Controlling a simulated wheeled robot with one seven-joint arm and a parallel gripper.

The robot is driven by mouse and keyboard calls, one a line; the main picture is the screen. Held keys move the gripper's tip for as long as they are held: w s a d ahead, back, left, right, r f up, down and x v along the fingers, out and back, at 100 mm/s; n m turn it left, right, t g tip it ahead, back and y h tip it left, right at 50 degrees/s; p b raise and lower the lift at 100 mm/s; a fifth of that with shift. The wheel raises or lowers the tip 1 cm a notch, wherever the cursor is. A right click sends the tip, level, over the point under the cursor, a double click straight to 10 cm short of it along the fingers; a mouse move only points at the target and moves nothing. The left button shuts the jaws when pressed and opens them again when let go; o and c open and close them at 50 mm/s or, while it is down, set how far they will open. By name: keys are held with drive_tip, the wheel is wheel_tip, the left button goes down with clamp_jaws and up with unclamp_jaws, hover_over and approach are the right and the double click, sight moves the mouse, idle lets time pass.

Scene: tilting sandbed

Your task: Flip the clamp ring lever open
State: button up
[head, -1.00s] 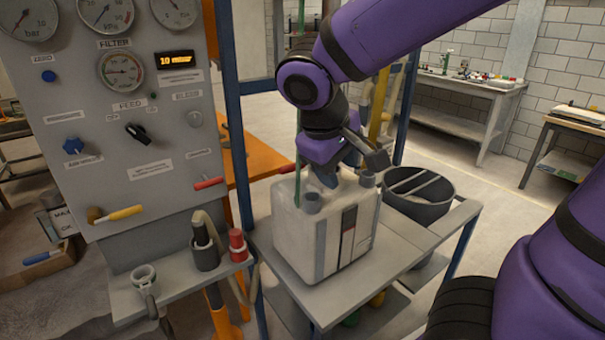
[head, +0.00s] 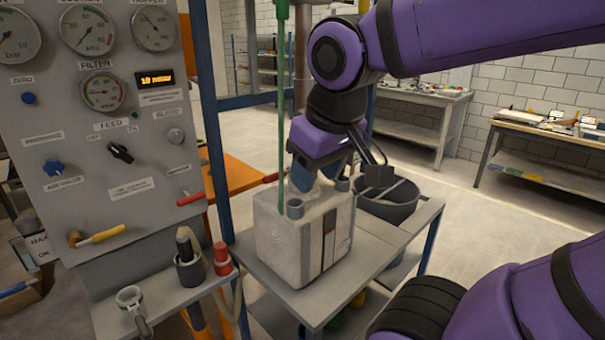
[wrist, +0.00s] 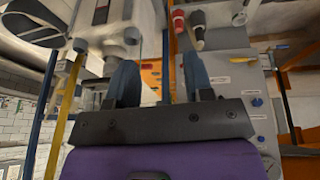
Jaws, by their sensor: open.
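No part can be surely picked out as the clamp ring lever. A small pale ring-shaped piece with a short grey handle (head: 131,297) lies on the panel's shelf in the head view; I cannot tell whether it is the clamp ring. My gripper (head: 316,182) is over the back of the white box-shaped unit (head: 290,248), pointing down, and partly hides its top. In the wrist view my gripper's two blue fingers (wrist: 159,62) are spread with nothing between them. The white unit (wrist: 113,42) shows at upper left there, beside the left finger.
The grey control panel (head: 62,140) has gauges, a yellow handle (head: 101,234) and a red handle (head: 190,199). A black bucket (head: 388,207) stands right of the unit on the grey cart (head: 380,262). A green pole (head: 282,100) rises close to my gripper. Open floor lies at right.

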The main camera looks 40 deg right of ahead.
drive_tip(key=shift+s+a+r, duration=0.15)
drive_tip(key=shift+s+a, duration=0.05)
drive_tip(key=shift+a, duration=0.05)
